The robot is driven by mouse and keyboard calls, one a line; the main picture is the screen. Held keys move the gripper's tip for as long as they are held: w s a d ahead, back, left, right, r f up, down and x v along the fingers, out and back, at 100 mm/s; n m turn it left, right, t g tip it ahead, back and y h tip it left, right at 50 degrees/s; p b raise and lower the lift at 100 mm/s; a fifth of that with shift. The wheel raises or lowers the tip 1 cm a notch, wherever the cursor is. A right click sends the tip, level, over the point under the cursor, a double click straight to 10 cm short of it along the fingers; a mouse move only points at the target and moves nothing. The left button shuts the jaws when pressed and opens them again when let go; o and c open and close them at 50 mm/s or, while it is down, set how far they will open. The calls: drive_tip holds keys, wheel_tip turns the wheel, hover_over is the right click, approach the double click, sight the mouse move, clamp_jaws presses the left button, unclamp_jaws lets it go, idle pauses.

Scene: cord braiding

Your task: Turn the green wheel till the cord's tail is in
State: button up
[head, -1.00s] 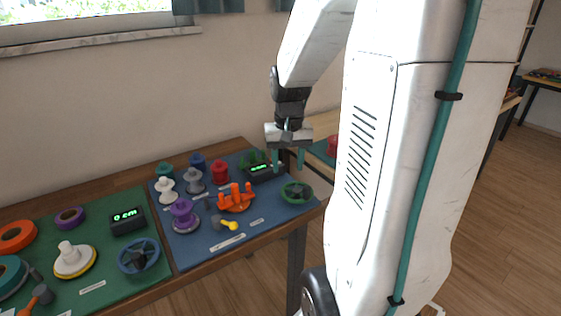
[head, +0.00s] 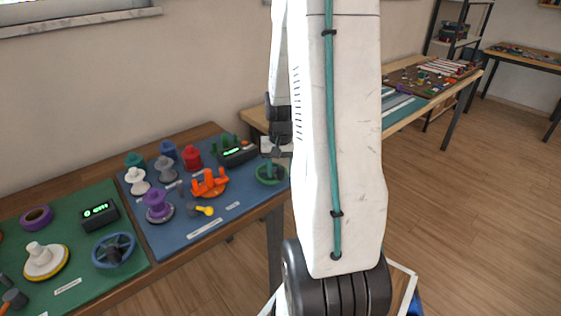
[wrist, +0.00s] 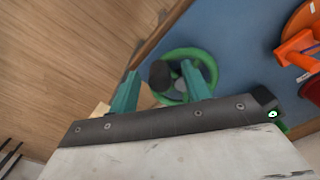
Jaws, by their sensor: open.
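The green wheel (head: 264,182) lies on the blue mat near the table's front right corner. In the wrist view its green rim (wrist: 211,64) shows below my gripper (wrist: 160,71), with a dark round knob (wrist: 159,76) between the two teal fingers. The fingers are apart, and I cannot tell whether they touch the knob. In the head view my gripper (head: 272,160) is over the wheel, partly hidden by my arm. A black box (head: 238,157) with a green display stands behind the wheel; its digits are too small to read. I cannot make out the cord's tail.
An orange pronged piece (head: 210,187) sits left of the wheel. Several spools, including a red one (head: 192,158) and a purple one (head: 157,207), stand farther left. A yellow-headed tool (head: 205,210) lies in front. A blue wheel (head: 114,250) is on the green mat. The table edge is close.

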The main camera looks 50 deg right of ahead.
drive_tip(key=shift+f, duration=0.1)
clamp_jaws()
idle(0.8)
